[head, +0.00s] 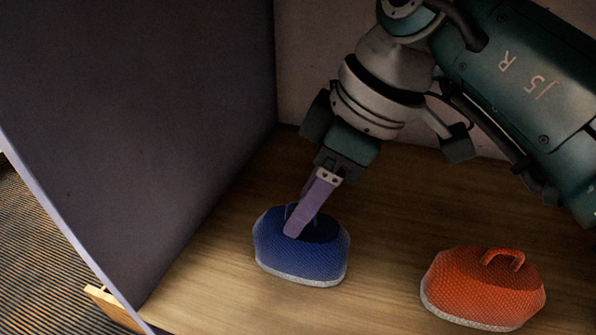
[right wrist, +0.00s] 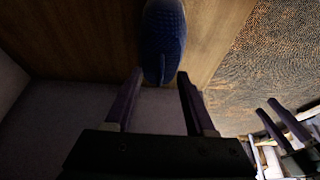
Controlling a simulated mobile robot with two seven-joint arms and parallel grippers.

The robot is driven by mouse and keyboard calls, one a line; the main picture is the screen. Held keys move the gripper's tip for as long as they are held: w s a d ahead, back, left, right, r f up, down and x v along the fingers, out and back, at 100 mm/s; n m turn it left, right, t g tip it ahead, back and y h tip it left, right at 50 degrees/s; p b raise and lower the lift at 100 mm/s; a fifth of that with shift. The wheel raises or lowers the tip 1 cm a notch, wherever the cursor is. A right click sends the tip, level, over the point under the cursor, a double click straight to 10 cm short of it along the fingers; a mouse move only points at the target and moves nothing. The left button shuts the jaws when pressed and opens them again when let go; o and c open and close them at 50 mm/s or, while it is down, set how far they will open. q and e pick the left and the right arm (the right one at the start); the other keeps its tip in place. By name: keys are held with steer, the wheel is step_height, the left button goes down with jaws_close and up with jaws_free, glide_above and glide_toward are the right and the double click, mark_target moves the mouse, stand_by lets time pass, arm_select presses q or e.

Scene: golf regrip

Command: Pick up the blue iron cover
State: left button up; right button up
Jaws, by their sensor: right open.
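The blue iron cover (head: 302,260) stands on the wooden surface in the middle of the head view, with a pale lower edge. My right gripper (head: 292,222) points down at its top, and its near finger hides part of the cover and most of its handle. In the right wrist view the two fingers (right wrist: 160,74) are apart, with the end of the blue cover (right wrist: 163,30) in line with the gap between them. I cannot tell whether they touch it. My left gripper (right wrist: 266,107) shows small at the right of the right wrist view, its fingers apart and empty.
An orange iron cover (head: 484,288) with a loop handle stands to the right of the blue one. A grey side panel (head: 140,110) rises at the left and a back wall (head: 310,60) behind. Bare wood (head: 385,225) lies between the covers.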

steer(key=shift+a+f, duration=0.1)
steer(key=shift+f, duration=0.35)
steer(key=shift+r, duration=0.1)
jaws_close()
